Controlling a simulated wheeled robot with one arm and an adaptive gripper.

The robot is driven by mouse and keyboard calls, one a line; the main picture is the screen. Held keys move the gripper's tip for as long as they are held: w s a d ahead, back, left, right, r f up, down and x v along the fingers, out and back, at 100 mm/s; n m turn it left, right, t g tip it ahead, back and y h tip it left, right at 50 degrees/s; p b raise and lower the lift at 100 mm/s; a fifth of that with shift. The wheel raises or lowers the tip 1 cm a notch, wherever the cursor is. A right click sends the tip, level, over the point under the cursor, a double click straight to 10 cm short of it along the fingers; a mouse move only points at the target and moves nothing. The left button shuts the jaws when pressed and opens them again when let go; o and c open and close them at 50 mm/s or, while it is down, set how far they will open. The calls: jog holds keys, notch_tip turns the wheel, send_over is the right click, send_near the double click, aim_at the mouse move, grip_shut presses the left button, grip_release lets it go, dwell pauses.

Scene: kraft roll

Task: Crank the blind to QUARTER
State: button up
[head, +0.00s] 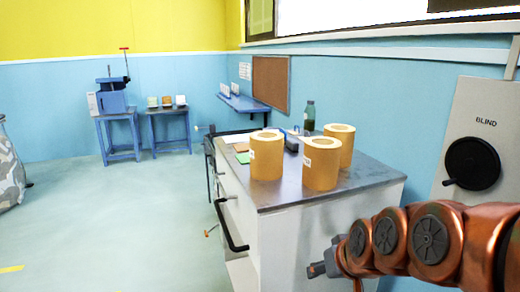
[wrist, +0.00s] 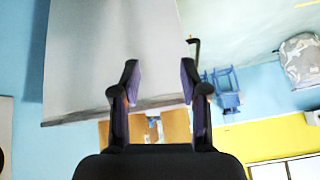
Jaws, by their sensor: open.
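The blind control is a pale wall panel (head: 490,100) marked BLIND, at the right edge of the head view. It carries a round black crank wheel (head: 472,164) with a small handle (head: 448,183) pointing to the lower left. No QUARTER mark is legible. My gripper (head: 318,269) is low and left of the panel, in front of the counter's side and well apart from the crank. In the wrist view my gripper (wrist: 158,78) shows two spread fingers with nothing between them. A bright window (head: 350,15) is at the top of the head view, partly cut off.
A grey-topped counter (head: 285,193) stands beside my gripper, bearing several kraft rolls (head: 321,170) and a green bottle (head: 309,115). A black drawer handle (head: 232,230) sticks out at its front. Blue stands (head: 170,112) are far left. The left floor is mostly clear.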

jog(key=s+d+g+h+p, duration=0.1)
jog(key=s+g, duration=0.3)
jog(key=s, duration=0.8)
jog(key=s+d+m+g+h+p, duration=0.1)
jog(key=s+d+g+p, duration=0.2)
jog(key=s, duration=1)
jog(key=shift+s+d+f+g+p, duration=0.2)
jog(key=shift+s+g+p, duration=0.1)
jog(key=shift+g+p, duration=0.45)
